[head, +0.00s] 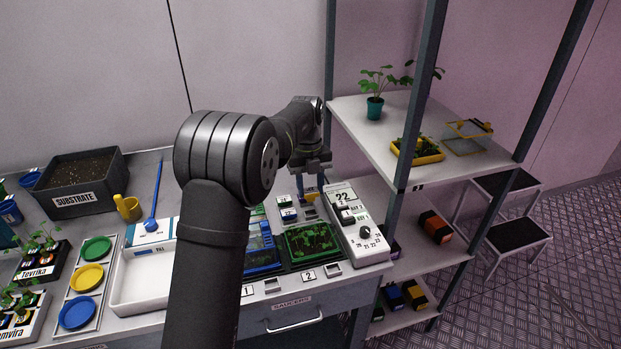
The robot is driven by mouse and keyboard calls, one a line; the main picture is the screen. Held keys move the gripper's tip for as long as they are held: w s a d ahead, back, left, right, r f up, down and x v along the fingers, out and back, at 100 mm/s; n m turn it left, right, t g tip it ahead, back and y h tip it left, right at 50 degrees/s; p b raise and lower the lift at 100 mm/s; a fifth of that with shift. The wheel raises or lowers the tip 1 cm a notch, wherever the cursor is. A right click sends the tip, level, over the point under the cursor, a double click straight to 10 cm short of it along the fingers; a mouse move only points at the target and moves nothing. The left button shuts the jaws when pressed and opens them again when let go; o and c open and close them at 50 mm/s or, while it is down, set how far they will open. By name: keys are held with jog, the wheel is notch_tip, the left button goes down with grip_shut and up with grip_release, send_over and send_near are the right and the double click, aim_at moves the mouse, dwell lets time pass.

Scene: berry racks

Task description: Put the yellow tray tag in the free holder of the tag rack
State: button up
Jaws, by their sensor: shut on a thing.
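My gripper (311,188) points down over the back right of the bench, beside the white control box. It is shut on the yellow tray tag (311,197), of which only a small yellow part shows between and below the fingers. The free holder cannot be made out from this view. Whether the yellow tag touches anything below is too small to tell.
A tray of green seedlings (310,241) sits in front of the tags, with a blue tray (262,262) to its left. The white control box (345,215) is close on the right. A grey shelf post (409,130) rises beyond it. My arm hides part of the bench.

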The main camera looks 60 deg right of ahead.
aim_at(311, 200)
jog(key=shift+f, duration=2.9)
jog(key=o, duration=1)
jog(key=shift+r, duration=6)
notch_tip(311, 200, down, 11)
jog(key=shift+r, duration=0.15)
